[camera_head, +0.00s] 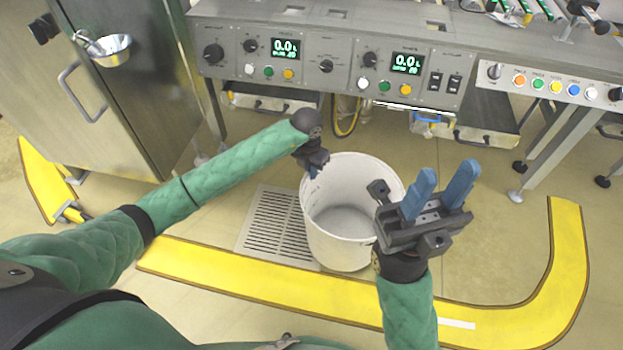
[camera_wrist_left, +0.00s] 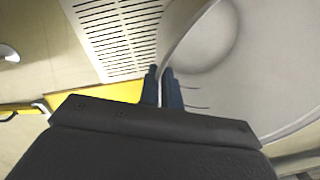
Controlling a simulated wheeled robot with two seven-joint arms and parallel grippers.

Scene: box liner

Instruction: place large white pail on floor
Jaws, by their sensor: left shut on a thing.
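The large white pail (camera_head: 338,238) is upright and looks empty inside, in the middle of the head view. I cannot tell whether its base touches the floor (camera_head: 480,235). My left gripper (camera_head: 314,172) is shut on the pail's rim at its upper left. In the left wrist view the blue fingers (camera_wrist_left: 161,88) pinch the wall of the pail (camera_wrist_left: 260,50). My right gripper (camera_head: 438,195) is open and empty, with its blue fingers apart, in front of the pail's right side.
A floor grate (camera_head: 270,225) lies left of the pail. A yellow floor stripe (camera_head: 230,285) runs in front and curves up at right. A control bench (camera_head: 330,65) stands behind, and a metal cabinet (camera_head: 100,110) with a small bowl (camera_head: 112,50) stands at left.

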